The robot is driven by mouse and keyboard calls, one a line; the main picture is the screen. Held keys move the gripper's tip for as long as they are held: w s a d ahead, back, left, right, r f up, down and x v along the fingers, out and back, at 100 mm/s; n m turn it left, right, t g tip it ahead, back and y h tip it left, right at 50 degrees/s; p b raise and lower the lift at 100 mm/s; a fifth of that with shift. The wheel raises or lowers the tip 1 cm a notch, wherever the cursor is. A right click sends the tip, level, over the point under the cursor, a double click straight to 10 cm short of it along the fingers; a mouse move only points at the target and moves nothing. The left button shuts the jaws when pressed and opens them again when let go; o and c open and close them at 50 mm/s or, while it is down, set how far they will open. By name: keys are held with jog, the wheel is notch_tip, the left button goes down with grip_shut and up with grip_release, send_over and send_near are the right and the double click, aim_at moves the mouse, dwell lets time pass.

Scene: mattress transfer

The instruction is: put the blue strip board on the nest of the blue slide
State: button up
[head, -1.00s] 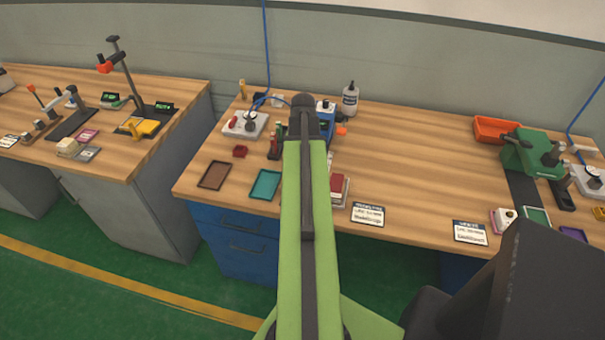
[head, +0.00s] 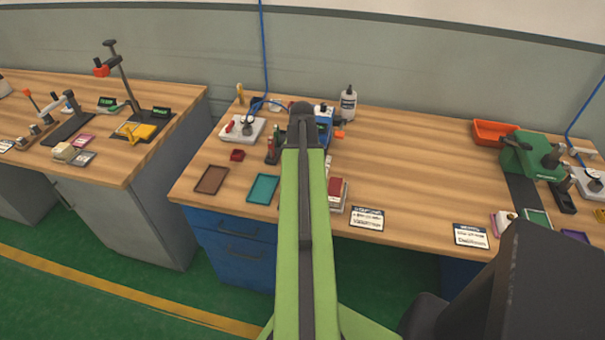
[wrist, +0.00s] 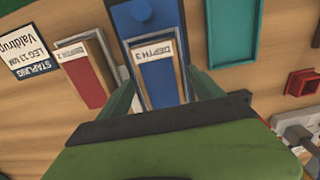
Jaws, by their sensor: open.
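My gripper (wrist: 165,80) is open, with one green finger on each side of this board. I cannot tell whether the fingers touch it. In the head view a blue device (head: 325,117) shows partly behind my arm, which hides the board and my gripper there.
A red block labelled "DEPTH 2" (wrist: 88,78) sits close to the left finger, beside a printed card (wrist: 32,55). A teal tray (wrist: 233,30) and small red tray (wrist: 301,82) lie to the right. An orange bin (head: 495,132) stands farther right on the bench.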

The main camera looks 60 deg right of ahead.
notch_tip(320, 180, up, 12)
jog(key=p, duration=1.2)
jog(key=shift+r, duration=0.1)
jog(key=w+a+n, duration=0.4)
jog(key=w+a, duration=0.5)
jog(key=a, duration=0.4)
jog(key=w+a+n, duration=0.4)
jog(key=w+a, duration=0.6)
jog(key=a, duration=0.3)
jog(key=w+a+n, duration=0.2)
jog(key=a+n, duration=0.4)
jog(key=a, duration=1.8)
jog(key=shift+w+a+f+b, duration=0.15)
jog(key=shift+w+f+b, duration=0.15)
jog(key=shift+f+b, duration=0.15)
jog(key=shift+r, duration=0.25)
jog(key=shift+c, duration=0.5)
